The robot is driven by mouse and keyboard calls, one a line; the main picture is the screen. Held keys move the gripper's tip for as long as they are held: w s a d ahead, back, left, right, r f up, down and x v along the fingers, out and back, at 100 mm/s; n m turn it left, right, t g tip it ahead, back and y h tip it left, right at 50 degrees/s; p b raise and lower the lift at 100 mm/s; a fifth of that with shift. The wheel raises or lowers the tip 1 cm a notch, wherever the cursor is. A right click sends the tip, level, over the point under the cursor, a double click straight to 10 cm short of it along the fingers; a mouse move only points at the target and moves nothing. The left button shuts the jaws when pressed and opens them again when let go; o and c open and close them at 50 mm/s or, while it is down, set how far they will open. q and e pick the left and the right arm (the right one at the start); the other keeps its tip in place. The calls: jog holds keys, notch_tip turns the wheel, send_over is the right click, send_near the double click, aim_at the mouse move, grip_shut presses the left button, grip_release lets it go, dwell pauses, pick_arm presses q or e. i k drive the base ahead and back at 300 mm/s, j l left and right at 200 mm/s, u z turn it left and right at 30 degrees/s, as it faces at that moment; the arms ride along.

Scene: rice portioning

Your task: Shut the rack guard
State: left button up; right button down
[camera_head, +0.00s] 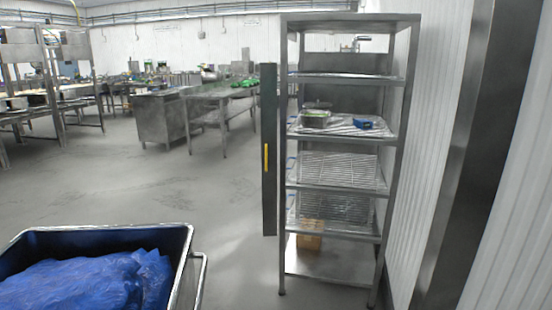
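The steel rack (399,150) stands right of centre against the white wall, upright, with several shelves. Its front is uncovered and the shelves show. The rack guard (269,200) looks like a tall, narrow dark panel at the rack's left side, seen nearly edge-on and standing open. A yellow strip (266,158), perhaps its handle, is on it about mid-height. How the guard joins the rack cannot be made out. Neither of my grippers is in view.
A dark bin (185,236) with blue plastic (90,285) stands at the lower left, with a metal rail at its right side. The rack holds a container (315,119), a blue item (365,124) and a brown box (310,236). Grey floor (235,265) is clear between bin and rack.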

aim_at(268, 71)
jog(key=i+l+u, duration=0.15)
jog(key=i, duration=0.4)
jog(key=i+l+u, duration=0.15)
jog(key=i, duration=0.4)
jog(key=i+l+u, duration=0.1)
jog(key=i+l, duration=0.25)
jog(key=i, duration=0.15)
